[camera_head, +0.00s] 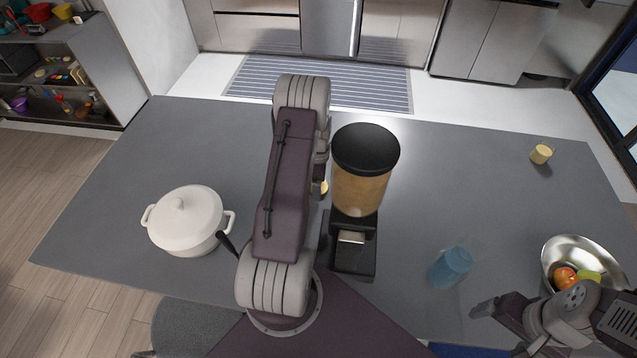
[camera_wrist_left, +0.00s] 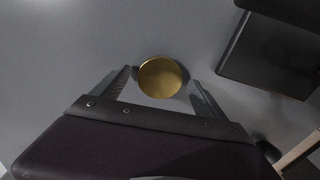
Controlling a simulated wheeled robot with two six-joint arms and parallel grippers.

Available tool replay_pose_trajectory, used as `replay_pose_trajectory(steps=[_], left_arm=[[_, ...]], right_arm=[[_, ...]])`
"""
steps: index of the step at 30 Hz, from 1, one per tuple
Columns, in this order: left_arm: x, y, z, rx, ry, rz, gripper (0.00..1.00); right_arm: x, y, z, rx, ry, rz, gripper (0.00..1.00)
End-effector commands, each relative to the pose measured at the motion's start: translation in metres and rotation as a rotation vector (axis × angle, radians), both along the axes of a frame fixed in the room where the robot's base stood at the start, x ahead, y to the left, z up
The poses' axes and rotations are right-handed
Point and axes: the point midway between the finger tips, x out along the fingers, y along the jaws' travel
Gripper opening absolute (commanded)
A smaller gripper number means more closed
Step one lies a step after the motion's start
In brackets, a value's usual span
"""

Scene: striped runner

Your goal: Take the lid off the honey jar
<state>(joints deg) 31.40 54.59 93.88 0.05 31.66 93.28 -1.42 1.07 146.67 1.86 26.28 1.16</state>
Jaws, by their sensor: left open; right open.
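The honey jar shows as a round gold lid (camera_wrist_left: 160,77) seen from above in the left wrist view; its body is hidden beneath the lid. In the head view only a small yellow part of it (camera_head: 320,187) shows beside my left arm, which hides the rest. My left gripper (camera_wrist_left: 159,82) is open, with one finger on each side of the lid and a gap on both sides. My right gripper (camera_head: 492,325) is open and empty at the lower right, left of the fruit bowl.
A black-lidded dispenser (camera_head: 366,150) stands close to the right of my left arm. A white lidded pot (camera_head: 186,222) is at the left, a blue cup (camera_head: 450,267) right of centre, a metal fruit bowl (camera_head: 574,244) at right. A small yellow cup (camera_head: 541,154) stands far right.

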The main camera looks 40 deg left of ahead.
Motion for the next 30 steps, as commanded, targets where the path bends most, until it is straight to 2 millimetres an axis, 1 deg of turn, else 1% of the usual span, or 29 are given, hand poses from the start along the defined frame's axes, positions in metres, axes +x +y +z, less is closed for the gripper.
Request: replay_pose_trajectory(steps=[2, 5, 9, 12, 15, 19, 28, 30], left_arm=[[0.001, 0.001, 0.012, 0.003, -0.005, 0.000, 0.84], [0.002, 0.001, 0.036, 0.005, -0.007, 0.000, 0.84], [0.002, 0.001, 0.073, 0.005, -0.007, 0.000, 0.84], [0.001, 0.001, 0.094, 0.004, -0.006, 0.000, 0.84], [0.001, 0.001, 0.107, 0.003, -0.004, 0.000, 0.84], [0.001, 0.000, 0.115, 0.002, -0.002, 0.000, 0.84], [0.001, 0.000, 0.115, 0.001, -0.002, 0.000, 0.84], [0.001, 0.000, 0.120, 0.001, -0.002, 0.000, 0.84]], right_arm=[[0.000, 0.000, -0.006, 0.000, 0.000, 0.000, 0.86], [0.000, 0.000, -0.011, 0.000, 0.001, 0.000, 0.86], [0.000, 0.000, -0.017, 0.000, 0.001, 0.000, 0.86], [0.000, 0.000, -0.020, 0.000, 0.001, 0.000, 0.86], [0.000, 0.000, -0.021, 0.000, 0.001, 0.000, 0.86], [0.000, 0.000, -0.021, 0.000, 0.001, 0.000, 0.86], [0.000, 0.000, -0.021, 0.000, 0.000, 0.000, 0.86], [0.000, 0.000, -0.016, 0.000, 0.001, 0.000, 0.86]])
